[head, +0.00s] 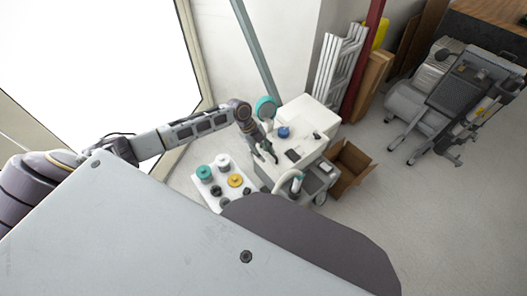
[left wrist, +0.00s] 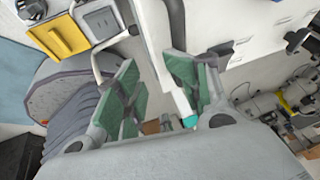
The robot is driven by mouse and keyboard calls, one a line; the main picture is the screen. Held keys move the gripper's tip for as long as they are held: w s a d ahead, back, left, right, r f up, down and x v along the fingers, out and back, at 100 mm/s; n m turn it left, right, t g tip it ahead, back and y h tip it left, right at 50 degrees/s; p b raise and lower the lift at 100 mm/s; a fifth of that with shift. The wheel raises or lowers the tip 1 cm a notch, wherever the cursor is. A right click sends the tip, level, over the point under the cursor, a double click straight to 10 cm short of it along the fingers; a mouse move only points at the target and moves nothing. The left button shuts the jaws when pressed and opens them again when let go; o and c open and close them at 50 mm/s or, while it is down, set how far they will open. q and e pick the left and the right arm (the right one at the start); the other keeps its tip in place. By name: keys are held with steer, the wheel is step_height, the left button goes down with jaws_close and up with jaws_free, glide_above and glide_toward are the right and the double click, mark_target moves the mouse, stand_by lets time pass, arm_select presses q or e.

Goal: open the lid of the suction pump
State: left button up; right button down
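The suction pump looks to be the white boxy unit (head: 310,116) right of centre in the head view, but I cannot tell this for sure. A blue round knob or cap (head: 284,132) sits on its top. A teal round piece (head: 265,108) stands at its left edge; I cannot tell whether it is a lid. My left gripper (head: 268,153) is at the unit's left side. In the left wrist view its green-padded fingers (left wrist: 158,92) are spread apart. A white part with a teal tip (left wrist: 188,122) shows between them, not visibly gripped. My right gripper is not in view.
A white low stand (head: 207,191) with teal, yellow and dark round pieces is left of the unit. An open cardboard box (head: 350,168) is at its right. A grey wheeled machine (head: 455,90) stands farther right. Floor between them is clear.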

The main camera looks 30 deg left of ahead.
arm_select(q)
steer(key=shift+s+f, duration=0.2)
steer(key=shift+f, duration=0.05)
steer(key=shift+c, duration=0.4)
steer(key=c, duration=0.5)
steer(key=shift+w+a, duration=0.1)
steer(key=shift+w, duration=0.05)
jaws_close()
steer(key=shift+r, duration=0.1)
steer(key=shift+r, duration=0.1)
steer(key=o, duration=0.6)
jaws_free()
steer(key=shift+w+r, duration=0.1)
